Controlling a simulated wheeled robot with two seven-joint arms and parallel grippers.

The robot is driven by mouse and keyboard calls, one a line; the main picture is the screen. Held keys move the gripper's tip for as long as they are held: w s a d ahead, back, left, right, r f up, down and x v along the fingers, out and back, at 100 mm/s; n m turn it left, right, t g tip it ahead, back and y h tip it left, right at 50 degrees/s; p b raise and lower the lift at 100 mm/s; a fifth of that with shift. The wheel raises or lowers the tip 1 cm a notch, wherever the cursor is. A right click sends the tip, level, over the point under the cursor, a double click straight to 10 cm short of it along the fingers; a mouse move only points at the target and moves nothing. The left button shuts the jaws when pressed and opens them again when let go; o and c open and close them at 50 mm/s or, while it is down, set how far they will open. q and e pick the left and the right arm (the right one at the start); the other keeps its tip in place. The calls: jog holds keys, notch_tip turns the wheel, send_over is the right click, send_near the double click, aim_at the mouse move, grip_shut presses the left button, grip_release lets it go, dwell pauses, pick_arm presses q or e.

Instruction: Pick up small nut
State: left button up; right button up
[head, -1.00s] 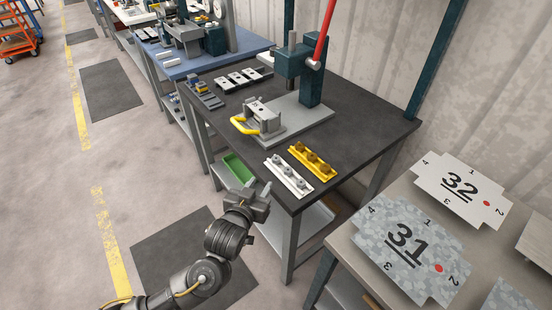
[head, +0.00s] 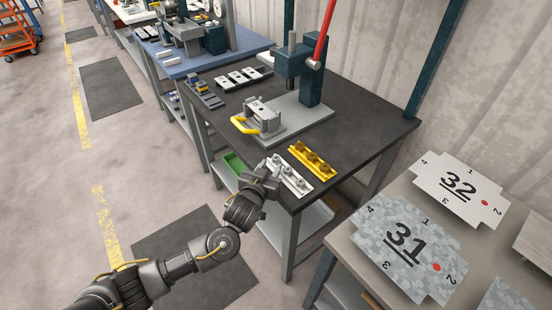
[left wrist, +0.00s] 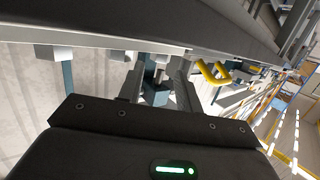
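A white holder (head: 303,190) with several grey nut-like pieces (head: 288,171) lies near the front edge of the dark table. A yellow holder (head: 326,173) with several brownish pieces (head: 312,157) lies to its right. The pieces are too small for me to tell which is the small nut. My left gripper (head: 270,172) is at the left side of the white holder and overlaps part of it in the head view. In the left wrist view its two fingers (left wrist: 158,88) stand apart with a gap between them. I cannot tell whether they touch a piece. My right gripper is out of view.
The dark table (head: 365,135) carries a press (head: 312,82) with a red lever and a fixture with a yellow handle (head: 242,125). A green bin (head: 233,163) sits below. Numbered plates (head: 410,245) lie on a bench at the right. The table's right part is clear.

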aim_at(276, 158)
pick_arm(q)
jog(key=shift+x, duration=1.8)
jog(key=shift+c, duration=0.4)
jog(key=c, duration=0.7)
jog(key=shift+o, duration=0.2)
